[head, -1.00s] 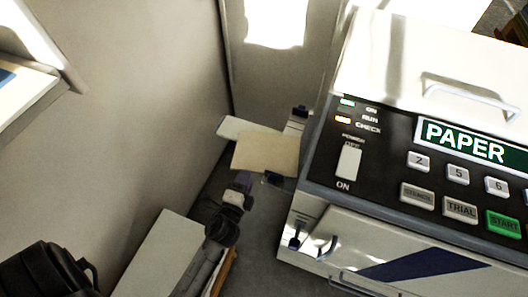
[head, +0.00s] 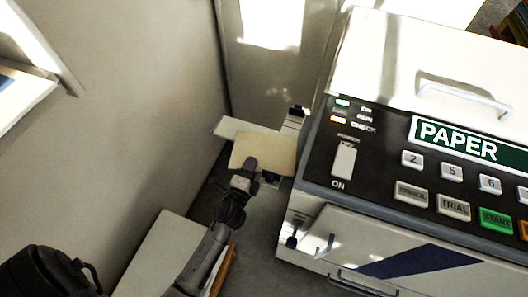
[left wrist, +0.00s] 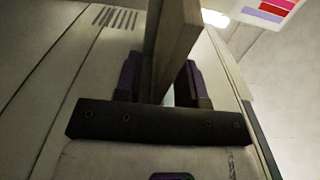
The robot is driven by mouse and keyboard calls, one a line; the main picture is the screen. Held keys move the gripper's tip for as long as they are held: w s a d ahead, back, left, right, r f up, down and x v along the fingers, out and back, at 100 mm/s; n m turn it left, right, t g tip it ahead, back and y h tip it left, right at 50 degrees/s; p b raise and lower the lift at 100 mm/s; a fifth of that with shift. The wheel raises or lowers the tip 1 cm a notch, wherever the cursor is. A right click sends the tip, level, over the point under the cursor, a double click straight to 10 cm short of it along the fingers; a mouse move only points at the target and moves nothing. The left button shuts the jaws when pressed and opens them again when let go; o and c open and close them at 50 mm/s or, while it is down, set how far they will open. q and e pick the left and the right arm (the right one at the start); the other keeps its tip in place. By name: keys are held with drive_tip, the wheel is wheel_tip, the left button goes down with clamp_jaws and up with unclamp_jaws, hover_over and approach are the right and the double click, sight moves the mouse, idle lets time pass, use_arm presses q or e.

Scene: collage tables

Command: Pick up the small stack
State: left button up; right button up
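The small stack is a thin tan pile of paper (head: 262,150) at the left side of the paper machine, level with a pale shelf (head: 240,128). My left gripper (head: 243,172) is at its near edge in the head view. In the left wrist view the stack (left wrist: 172,45) appears edge-on as a tan slab between the two dark fingers of my left gripper (left wrist: 165,88). A light gap shows between the slab and the right-hand finger, so the gripper looks open around it. My right gripper is not in view.
The paper machine (head: 400,170), with its buttons and handles, stands close on the right. A plain wall (head: 120,100) rises on the left. A pale box-like surface (head: 165,250) lies below, beside my left arm. The space between wall and machine is narrow.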

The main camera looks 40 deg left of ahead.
use_arm(q)
clamp_jaws()
idle(0.4)
